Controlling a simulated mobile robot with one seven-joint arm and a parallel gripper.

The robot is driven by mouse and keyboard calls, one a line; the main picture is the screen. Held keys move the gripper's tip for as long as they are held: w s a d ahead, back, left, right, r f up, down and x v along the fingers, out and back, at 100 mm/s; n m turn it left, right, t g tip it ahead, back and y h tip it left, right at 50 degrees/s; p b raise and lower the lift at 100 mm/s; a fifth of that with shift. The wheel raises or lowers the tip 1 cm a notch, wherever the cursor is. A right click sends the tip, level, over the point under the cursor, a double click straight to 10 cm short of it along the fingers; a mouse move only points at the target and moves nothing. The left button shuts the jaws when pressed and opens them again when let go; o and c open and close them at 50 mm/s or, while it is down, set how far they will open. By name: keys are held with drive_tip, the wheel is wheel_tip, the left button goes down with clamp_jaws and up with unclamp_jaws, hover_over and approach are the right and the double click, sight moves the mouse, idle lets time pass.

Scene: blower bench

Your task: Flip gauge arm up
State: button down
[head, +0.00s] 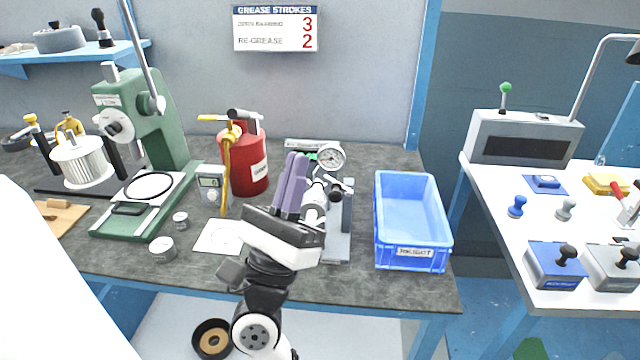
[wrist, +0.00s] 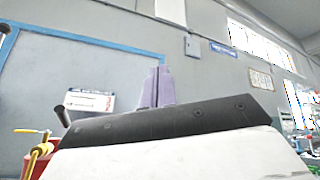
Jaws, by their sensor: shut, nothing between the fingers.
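A dial gauge (head: 330,157) with a round white face sits on a grey stand (head: 336,230) on the dark bench. A metal arm with dark knobs (head: 340,188) shows just below the dial, partly hidden behind my gripper and wrist. My gripper (head: 297,158) has purple fingers pointing up and away, just left of the dial. The fingers are together with nothing between them, and they also show in the wrist view (wrist: 158,72). I cannot tell whether they touch the gauge arm. The gauge is not visible in the wrist view.
A red grease can (head: 250,170) with yellow fittings stands left of my fingers. A blue bin (head: 412,262) is to the right. A green press (head: 125,115), a grey digital meter (head: 210,185) and a white card (head: 218,237) are on the left. Bare bench lies in front of the bin.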

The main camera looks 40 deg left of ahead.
drive_tip(key=w+a+f+m+g+y, duration=0.1)
drive_tip(key=a+f+m+g, duration=0.1)
drive_tip(key=f, duration=0.3)
drive_tip(key=w+a+f+m+g+p, duration=0.1)
drive_tip(key=w+f+m+g, duration=0.1)
drive_tip(key=f+g, duration=0.2)
drive_tip(key=w+a+f+m+g+y+p, duration=0.1)
drive_tip(key=w+a+f+m+g, duration=0.1)
drive_tip(key=f, duration=0.6)
drive_tip(key=shift+w+a+f+m+g+y, duration=0.15)
drive_tip(key=shift+a+m+g+y, duration=0.2)
drive_tip(key=shift+m+g, duration=0.45)
drive_tip(key=p+x, duration=0.3)
drive_tip(key=x, duration=0.7)
drive_tip(key=shift+f, duration=0.15)
drive_tip(key=shift+a, duration=0.1)
